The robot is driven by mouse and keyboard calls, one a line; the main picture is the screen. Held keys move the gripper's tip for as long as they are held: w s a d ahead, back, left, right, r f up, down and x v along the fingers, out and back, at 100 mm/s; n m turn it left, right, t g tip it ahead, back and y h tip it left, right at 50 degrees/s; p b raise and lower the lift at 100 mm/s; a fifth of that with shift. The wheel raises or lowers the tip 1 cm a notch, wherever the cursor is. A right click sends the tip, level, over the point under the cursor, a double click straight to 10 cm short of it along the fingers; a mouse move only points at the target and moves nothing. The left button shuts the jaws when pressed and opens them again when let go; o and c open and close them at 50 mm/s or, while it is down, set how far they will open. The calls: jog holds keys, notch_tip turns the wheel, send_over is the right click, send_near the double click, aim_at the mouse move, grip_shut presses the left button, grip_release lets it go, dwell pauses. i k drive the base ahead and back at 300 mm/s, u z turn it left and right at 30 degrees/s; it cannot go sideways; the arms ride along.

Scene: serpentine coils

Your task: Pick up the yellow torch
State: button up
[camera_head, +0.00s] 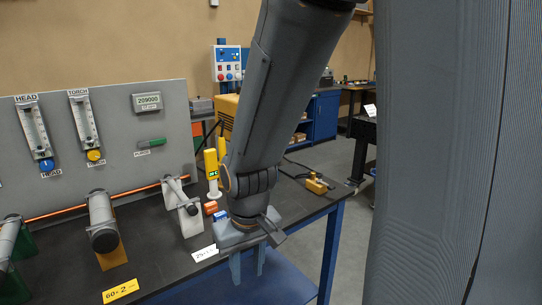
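A yellow upright tool with a small green display (211,164), which looks like the yellow torch, stands on a pale base on the dark bench, just left of my arm. A second yellow upright piece (221,151) shows behind it, partly hidden by my arm. My gripper (248,267) points down near the front edge of the bench, right of and nearer than the torch. Its two fingers are apart, with nothing visible between them.
The dark bench (150,245) holds grey cylinders on stands (102,222), a copper rod (140,190), small orange and blue boxes, and a yellow block with brass fittings (316,184). A grey gauge panel (120,130) stands behind. A blue surface (285,285) lies below the gripper.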

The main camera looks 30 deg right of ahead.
aim_at(221, 141)
jog(key=z, duration=1.75)
jog(key=i, duration=0.95)
jog(key=u, duration=1.35)
